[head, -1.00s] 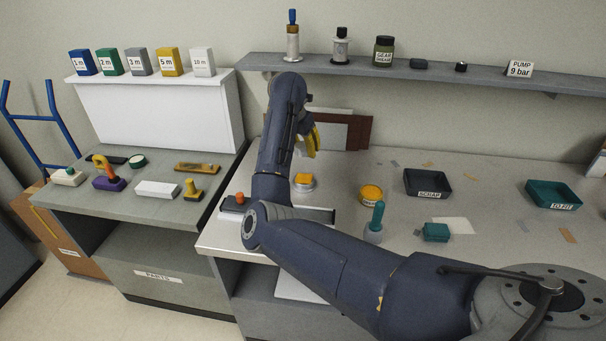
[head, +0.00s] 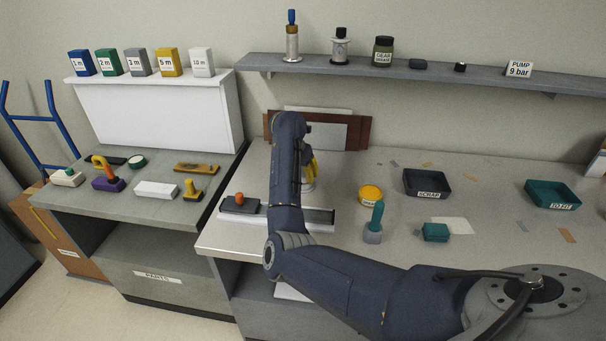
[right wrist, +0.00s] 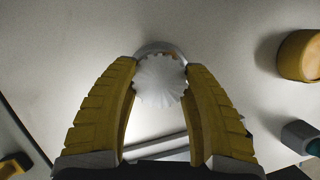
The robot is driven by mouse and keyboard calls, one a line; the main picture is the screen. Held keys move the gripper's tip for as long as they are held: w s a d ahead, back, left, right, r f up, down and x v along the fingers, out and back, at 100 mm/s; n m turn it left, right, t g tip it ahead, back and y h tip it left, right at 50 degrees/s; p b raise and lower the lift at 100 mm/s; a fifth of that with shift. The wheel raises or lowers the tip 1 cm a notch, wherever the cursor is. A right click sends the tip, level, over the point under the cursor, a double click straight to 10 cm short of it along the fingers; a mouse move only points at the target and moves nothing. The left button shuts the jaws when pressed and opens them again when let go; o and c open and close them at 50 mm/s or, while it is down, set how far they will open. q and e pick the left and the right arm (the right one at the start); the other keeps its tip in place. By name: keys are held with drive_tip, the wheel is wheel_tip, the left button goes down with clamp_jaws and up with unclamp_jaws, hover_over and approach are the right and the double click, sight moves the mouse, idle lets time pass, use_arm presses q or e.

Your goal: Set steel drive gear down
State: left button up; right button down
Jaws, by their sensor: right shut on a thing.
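The steel drive gear (right wrist: 160,80), pale and toothed, sits between the yellow fingertips of my right gripper (right wrist: 160,75) in the right wrist view. The gripper is shut on it. Behind the gear, a round grey-silver base (right wrist: 150,47) with a bit of orange shows at its upper edge. In the head view my right gripper (head: 311,167) is over the left part of the bench, just above that base (head: 308,186); my forearm hides the gear and most of the base. I cannot tell whether the gear touches it. My left gripper is not in view.
A yellow-lidded tub (head: 370,194), a teal-handled tool (head: 375,222) and a teal block (head: 435,232) stand to the right. A black SCRAP tray (head: 427,194) and a teal TO-FIT tray (head: 552,206) lie further right.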

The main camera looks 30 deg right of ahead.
drive_tip(key=shift+f, duration=0.1)
idle(0.3)
drive_tip(key=c, duration=0.6)
unclamp_jaws()
drive_tip(key=shift+f, duration=0.1)
drive_tip(key=shift+c, duration=0.2)
drive_tip(key=v, duration=1.2)
